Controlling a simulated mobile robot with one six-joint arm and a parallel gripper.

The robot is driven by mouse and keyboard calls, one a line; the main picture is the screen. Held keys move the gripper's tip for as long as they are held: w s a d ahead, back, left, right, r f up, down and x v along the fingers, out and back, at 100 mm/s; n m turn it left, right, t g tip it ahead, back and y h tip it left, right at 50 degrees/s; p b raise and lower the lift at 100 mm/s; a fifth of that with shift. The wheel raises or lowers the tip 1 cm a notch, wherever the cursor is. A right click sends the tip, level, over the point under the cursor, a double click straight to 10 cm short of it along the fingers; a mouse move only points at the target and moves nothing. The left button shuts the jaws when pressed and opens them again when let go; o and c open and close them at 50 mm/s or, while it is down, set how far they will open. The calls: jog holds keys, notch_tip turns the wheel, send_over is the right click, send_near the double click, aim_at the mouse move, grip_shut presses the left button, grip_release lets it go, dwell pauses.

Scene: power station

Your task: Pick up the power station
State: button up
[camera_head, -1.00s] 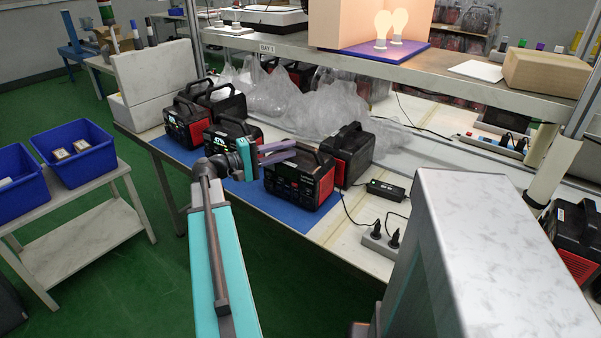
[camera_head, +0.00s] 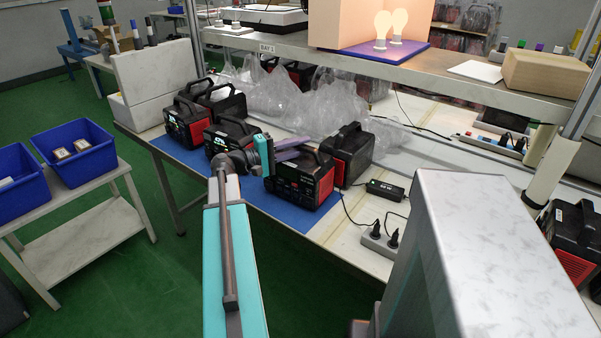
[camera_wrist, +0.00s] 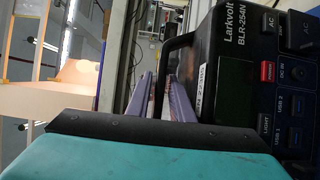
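Several black and red power stations stand on a blue mat on the bench. The nearest one (camera_head: 299,184) is at the mat's right end. My gripper (camera_head: 304,148), with purple fingers, is at the top of this station. In the wrist view the labelled front of a "Larkvolt BLR-254N" station (camera_wrist: 245,80) fills the right side. Its dark handle (camera_wrist: 181,42) arches toward my fingers (camera_wrist: 163,98). The fingers are apart, with the handle appearing to run between them; contact cannot be told. Other stations stand to the left (camera_head: 186,122) and just behind (camera_head: 351,154).
Crumpled clear plastic bags (camera_head: 335,110) lie behind the stations. A shelf (camera_head: 440,78) with lamps overhangs the bench's back. A power strip (camera_head: 379,240) and a black adapter (camera_head: 386,190) with cables lie to the right. Blue bins (camera_head: 75,152) sit on a side table at left.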

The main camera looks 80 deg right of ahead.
jog(key=shift+c, duration=0.2)
grip_shut()
dwell(1.1)
jog(key=shift+r, duration=0.2)
